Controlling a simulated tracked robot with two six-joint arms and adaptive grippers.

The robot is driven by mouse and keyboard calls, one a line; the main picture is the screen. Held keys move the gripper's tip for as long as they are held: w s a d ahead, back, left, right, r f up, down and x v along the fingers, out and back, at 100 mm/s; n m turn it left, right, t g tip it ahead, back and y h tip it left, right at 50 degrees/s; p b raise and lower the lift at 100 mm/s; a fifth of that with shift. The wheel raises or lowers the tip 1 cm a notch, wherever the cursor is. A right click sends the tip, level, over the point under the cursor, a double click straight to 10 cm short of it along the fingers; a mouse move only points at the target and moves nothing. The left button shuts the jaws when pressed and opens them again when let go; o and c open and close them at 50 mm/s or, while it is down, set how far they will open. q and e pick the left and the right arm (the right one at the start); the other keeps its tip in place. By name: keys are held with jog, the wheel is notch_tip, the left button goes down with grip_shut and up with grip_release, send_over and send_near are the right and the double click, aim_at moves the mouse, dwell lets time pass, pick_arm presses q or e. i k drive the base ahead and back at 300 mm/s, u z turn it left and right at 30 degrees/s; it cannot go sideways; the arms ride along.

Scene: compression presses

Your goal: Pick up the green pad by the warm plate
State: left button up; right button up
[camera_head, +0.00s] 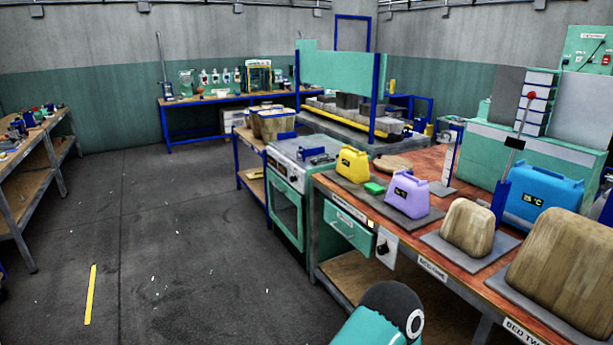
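A small bright green pad (374,188) lies flat on the workbench at the right, on a dark grey plate (344,181). It is between a yellow block with a handle and a small display (353,164) and a lilac block of the same kind (407,195). I cannot read which plate is marked warm. Neither of my grippers shows in the view. Only a rounded teal and black part of mine is visible at the bottom, in front of the bench.
Wooden blocks (467,228) on grey plates and a blue handled block (544,193) crowd the bench's right side. A round wooden board (393,163) lies behind the pad. A green oven unit (289,205) adjoins the bench's left end. The floor (180,230) at left is mostly clear.

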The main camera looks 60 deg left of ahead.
aim_at(374, 189)
jog(key=z, duration=0.75)
jog(key=i, duration=0.15)
jog(key=u, duration=2.25)
jog(key=k, duration=0.7)
jog(key=u, duration=0.2)
jog(key=i, duration=0.75)
jog(key=z, duration=0.25)
jog(key=k, duration=0.9)
jog(key=u, duration=0.2)
jog(key=i, duration=0.75)
